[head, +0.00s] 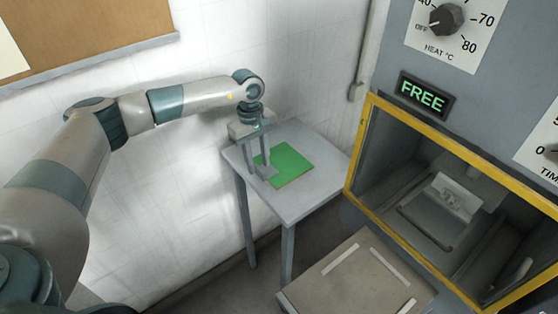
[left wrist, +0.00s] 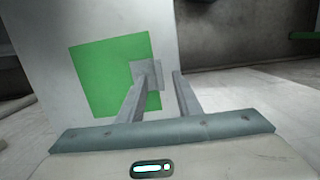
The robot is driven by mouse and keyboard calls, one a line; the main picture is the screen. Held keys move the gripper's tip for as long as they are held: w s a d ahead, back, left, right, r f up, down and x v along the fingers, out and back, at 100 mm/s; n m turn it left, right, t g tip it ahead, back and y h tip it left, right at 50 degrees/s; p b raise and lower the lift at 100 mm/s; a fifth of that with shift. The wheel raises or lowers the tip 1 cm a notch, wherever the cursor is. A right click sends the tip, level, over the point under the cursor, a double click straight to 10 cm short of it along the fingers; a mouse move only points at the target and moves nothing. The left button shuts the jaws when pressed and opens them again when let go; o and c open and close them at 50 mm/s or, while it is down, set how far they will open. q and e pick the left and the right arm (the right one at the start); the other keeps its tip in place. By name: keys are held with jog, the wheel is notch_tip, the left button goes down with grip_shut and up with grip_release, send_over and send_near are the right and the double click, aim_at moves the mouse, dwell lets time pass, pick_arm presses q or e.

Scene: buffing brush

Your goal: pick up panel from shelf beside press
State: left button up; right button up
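The panel (head: 290,163) is a flat green square lying on the small grey shelf table (head: 295,207) left of the press (head: 400,130). It also shows in the left wrist view (left wrist: 98,78), its right edge partly hidden by a fingertip. My left gripper (head: 258,174) points down at the panel's left edge in the head view, with its two fingers apart. In the left wrist view (left wrist: 162,82) one finger overlaps the panel's edge and the other is clear of it. Nothing shows between the fingers; whether they touch the panel cannot be told. My right gripper is out of view.
The press has a yellow-framed window (head: 450,170), a lit FREE sign (head: 424,95) and a heat knob (head: 446,18). A beige tray-like surface with pale strips (head: 340,275) is at the lower front. A white wall and corkboard (head: 85,35) stand behind my left arm.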

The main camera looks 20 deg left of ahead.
pick_arm(q)
jog(key=shift+d+f, duration=0.15)
jog(key=shift+f, duration=0.8)
grip_shut()
